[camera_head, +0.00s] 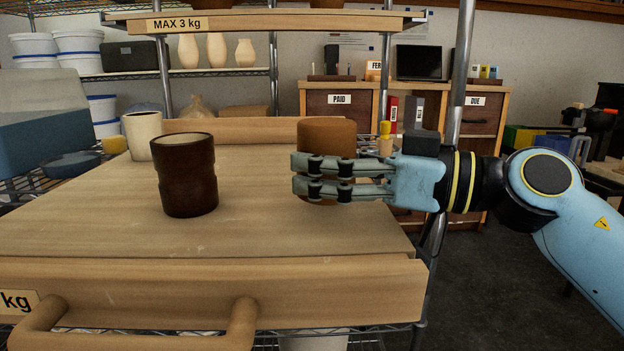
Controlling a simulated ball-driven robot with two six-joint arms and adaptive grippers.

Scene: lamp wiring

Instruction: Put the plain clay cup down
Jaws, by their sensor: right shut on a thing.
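The plain clay cup (326,134) is orange-brown and upright at the right side of the wooden drawer board (110,225). My right gripper (300,178) comes in from the right and is shut on the cup, its fingers across the cup's front. The fingers hide much of the cup's lower half, and I cannot tell whether its base touches the board. A dark brown cup (187,180) stands on the board to the left, apart from the gripper. A cream cup (142,134) stands farther back at the left. My left gripper is not in view.
The board has a raised back edge (240,128) and a front wall with a handle (140,330). A shelf (260,22) hangs above, with a metal post (461,75) at the right. Bare board lies between the dark cup and the clay cup, and in front of them.

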